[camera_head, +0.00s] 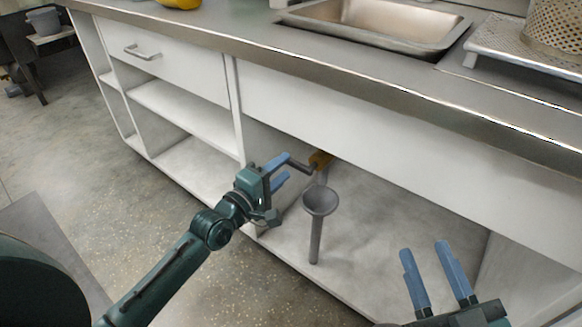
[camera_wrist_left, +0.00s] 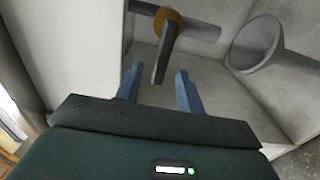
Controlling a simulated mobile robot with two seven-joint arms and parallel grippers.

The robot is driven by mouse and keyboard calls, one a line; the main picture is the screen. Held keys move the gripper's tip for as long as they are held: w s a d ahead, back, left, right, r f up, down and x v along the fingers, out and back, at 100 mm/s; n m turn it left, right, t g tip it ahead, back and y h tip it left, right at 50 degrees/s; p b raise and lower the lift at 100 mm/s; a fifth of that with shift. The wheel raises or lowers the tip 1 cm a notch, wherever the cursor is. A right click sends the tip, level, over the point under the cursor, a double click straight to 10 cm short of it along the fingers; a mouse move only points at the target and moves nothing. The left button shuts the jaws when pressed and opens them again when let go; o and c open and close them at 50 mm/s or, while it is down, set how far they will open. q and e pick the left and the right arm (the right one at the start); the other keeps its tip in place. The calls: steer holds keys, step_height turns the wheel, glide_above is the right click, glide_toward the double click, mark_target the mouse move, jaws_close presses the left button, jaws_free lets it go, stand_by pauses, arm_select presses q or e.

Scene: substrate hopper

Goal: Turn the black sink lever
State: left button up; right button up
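The black sink lever (camera_head: 300,165) sticks out from a brass-yellow valve collar (camera_head: 320,160) under the sink counter. In the left wrist view the lever (camera_wrist_left: 164,55) points down from the collar (camera_wrist_left: 170,20), its free end between the fingertips. My left gripper (camera_head: 280,168) is open inside the cabinet front, with its two blue fingers on either side of the lever's end. In the wrist view a gap shows on both sides; I cannot tell the depth exactly. My right gripper (camera_head: 424,246) is open and empty at the lower right, away from the lever.
A grey funnel with a stem (camera_head: 320,201) stands right beside the lever. A grey pipe (camera_wrist_left: 202,33) runs through the collar. The cabinet's white divider (camera_head: 237,110) is close to the left arm. The steel sink (camera_head: 385,22) is in the counter above. The cabinet floor at right is clear.

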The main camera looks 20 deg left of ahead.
mark_target(289, 164)
arm_select(q)
steer(key=x, duration=0.2)
steer(key=shift+w+d+f+b, duration=0.1)
steer(key=shift+w+b, duration=0.2)
steer(key=shift+w+d, duration=0.2)
steer(key=shift+w, duration=0.3)
arm_select(e)
steer(key=shift+w+r+n+t+y, duration=0.3)
steer(key=shift+r+y, duration=0.1)
steer(key=shift+r, duration=0.25)
arm_select(q)
steer(key=shift+c, duration=0.5)
jaws_close()
